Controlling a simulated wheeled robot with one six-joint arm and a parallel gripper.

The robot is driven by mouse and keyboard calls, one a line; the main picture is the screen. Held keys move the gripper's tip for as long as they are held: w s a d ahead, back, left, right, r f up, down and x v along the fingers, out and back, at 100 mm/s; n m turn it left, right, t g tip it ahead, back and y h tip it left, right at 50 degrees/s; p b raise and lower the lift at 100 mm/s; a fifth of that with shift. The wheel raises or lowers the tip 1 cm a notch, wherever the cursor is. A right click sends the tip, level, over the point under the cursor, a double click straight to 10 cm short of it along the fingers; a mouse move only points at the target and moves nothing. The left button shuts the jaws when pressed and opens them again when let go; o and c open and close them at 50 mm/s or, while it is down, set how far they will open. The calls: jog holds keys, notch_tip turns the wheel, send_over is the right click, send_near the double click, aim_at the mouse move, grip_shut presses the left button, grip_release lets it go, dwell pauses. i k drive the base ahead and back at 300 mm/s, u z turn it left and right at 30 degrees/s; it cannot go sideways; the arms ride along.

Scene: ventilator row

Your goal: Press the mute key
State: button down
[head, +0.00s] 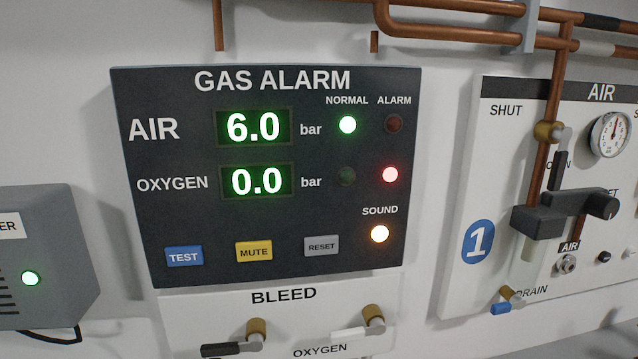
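The mute key (254,251) is a yellow rectangular key marked MUTE, low on the dark gas alarm panel (290,215) in the head view. It sits between the blue TEST key (184,256) and the grey RESET key (321,245). The SOUND lamp (380,234) glows warm white. The AIR display (254,127) reads 6.0 bar with its green NORMAL lamp lit. The OXYGEN display (257,181) reads 0.0 bar with its red ALARM lamp (390,174) lit. My gripper is not in view.
Below the panel is a BLEED plate (222,306) with two valves. At right, an AIR board (462,215) carries a gauge (610,134), a regulator and lever valves. Copper pipes (470,38) run above. A grey box (50,245) with a green lamp is at left.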

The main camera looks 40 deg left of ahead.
aim_at(261, 250)
jog(key=u, duration=1.7)
